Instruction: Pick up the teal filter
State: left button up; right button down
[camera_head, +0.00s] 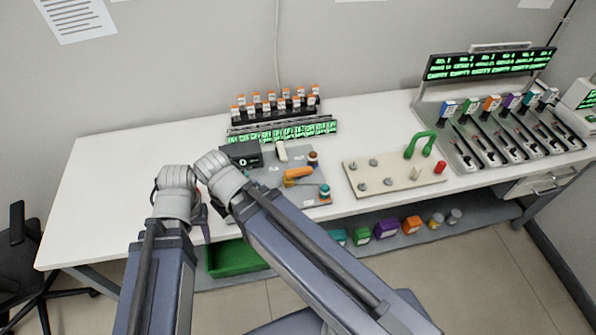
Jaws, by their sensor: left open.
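A small teal-topped cylinder (325,192), which looks like the teal filter, stands at the front right of the grey work mat (290,188) on the white table. My left gripper (203,222) shows only as dark finger parts near the table's front edge, left of the mat and apart from the cylinder. It is open and looks empty. My right arm crosses in front of the mat's left part, and its gripper cannot be made out.
A brown-topped cylinder (313,159), an orange tool (298,174) and a black device (241,154) share the mat. A rack of orange-capped vials (275,108) stands behind. A beige board (392,178) with pegs lies right. The table's left end is clear.

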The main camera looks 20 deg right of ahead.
aim_at(324, 194)
jog(key=z, duration=0.4)
jog(key=l+z, duration=0.1)
jog(key=z, duration=0.3)
jog(key=l+z, duration=0.1)
jog(key=z, duration=0.65)
